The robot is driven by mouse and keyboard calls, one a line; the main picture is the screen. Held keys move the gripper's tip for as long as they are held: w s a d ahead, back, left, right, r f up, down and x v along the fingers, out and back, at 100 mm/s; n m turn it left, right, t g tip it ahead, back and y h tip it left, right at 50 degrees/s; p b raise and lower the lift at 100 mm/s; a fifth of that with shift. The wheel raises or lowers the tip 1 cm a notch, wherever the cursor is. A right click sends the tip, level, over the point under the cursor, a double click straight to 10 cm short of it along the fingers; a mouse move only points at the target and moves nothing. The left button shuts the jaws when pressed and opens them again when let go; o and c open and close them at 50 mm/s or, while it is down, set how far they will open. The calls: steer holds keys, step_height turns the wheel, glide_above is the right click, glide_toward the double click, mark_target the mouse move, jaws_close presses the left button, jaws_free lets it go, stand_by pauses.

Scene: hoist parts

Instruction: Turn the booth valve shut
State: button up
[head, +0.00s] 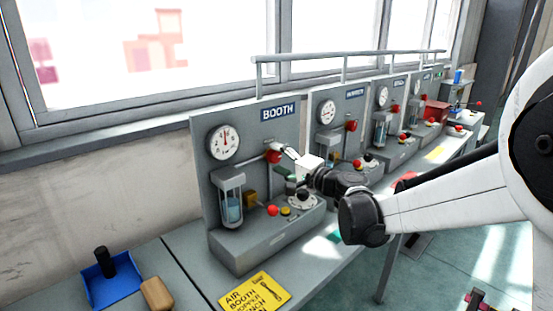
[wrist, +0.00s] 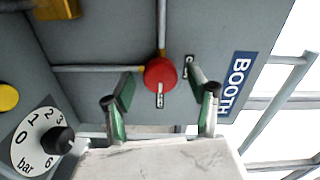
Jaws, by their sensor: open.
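The booth valve is a round red knob (head: 273,156) on the grey panel marked BOOTH (head: 279,112), right of the pressure gauge (head: 224,142). In the wrist view the red knob (wrist: 160,73) sits where yellow and grey pipes meet, with a small white-marked label or lever on it that I cannot read. My gripper (head: 287,164) is in front of the panel, close to the knob. In the wrist view my gripper (wrist: 163,92) is open, its green-padded fingers on either side of the knob with gaps. I see no contact.
A bar dial with a black knob (wrist: 60,140) and a yellow button (wrist: 8,97) lie at the wrist view's left. Similar panels stand along the bench to the right. A blue tray (head: 110,282), a brown block (head: 157,294) and a yellow sign (head: 254,292) lie in front.

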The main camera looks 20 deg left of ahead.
steer(key=v, duration=1.1)
steer(key=shift+r, duration=0.1)
steer(key=s+d+f+n+g+h, duration=0.1)
steer(key=s+d+f+h, duration=0.3)
steer(key=s+d+h, duration=0.4)
steer(key=s+d+f+n+h, duration=0.2)
steer(key=s+d+f+h, duration=0.2)
steer(key=s+d, duration=1.6)
steer(key=d+h, duration=0.3)
steer(key=d, duration=0.2)
steer(key=shift+s+d+f+n+g+h, duration=0.15)
steer(key=shift+s+d+n+g+h, duration=0.1)
steer(key=shift+s+n+g+h, duration=0.15)
